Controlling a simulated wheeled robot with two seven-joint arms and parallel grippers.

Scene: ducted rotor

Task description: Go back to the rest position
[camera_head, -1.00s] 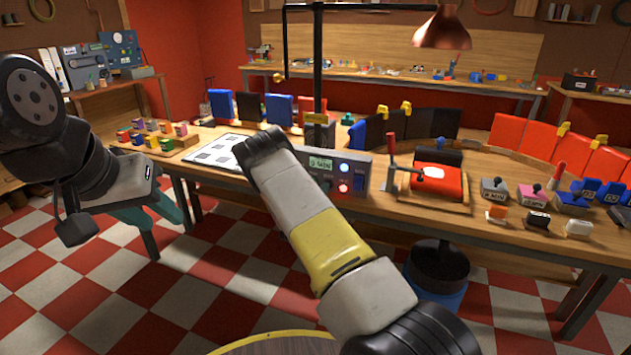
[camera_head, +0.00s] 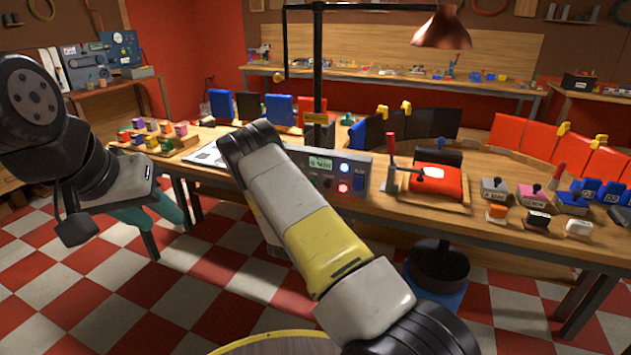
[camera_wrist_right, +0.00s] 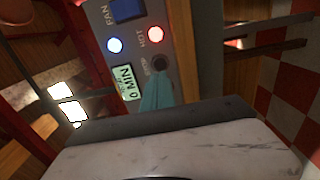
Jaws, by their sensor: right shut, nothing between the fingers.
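My left gripper (camera_head: 165,212) hangs at the left, in front of the bench, its teal fingers apart and empty. My right arm reaches up from the lower right. In the head view its gripper is hidden behind the forearm. In the right wrist view, my right gripper (camera_wrist_right: 157,92) is shut and empty, its teal fingers together. Behind them is the grey control box (camera_wrist_right: 185,60), with a lit display, a dark knob, a white-lit button and a red-lit button. I cannot tell whether the fingertips touch it. The box also shows in the head view (camera_head: 345,160).
The wooden bench (camera_head: 420,205) carries a red press (camera_head: 434,180) and several small labelled blocks. A tray of coloured blocks (camera_head: 160,138) and a white sheet (camera_head: 205,153) are on the left. A dark bin (camera_head: 437,268) stands below. The checkered floor between my arms is clear.

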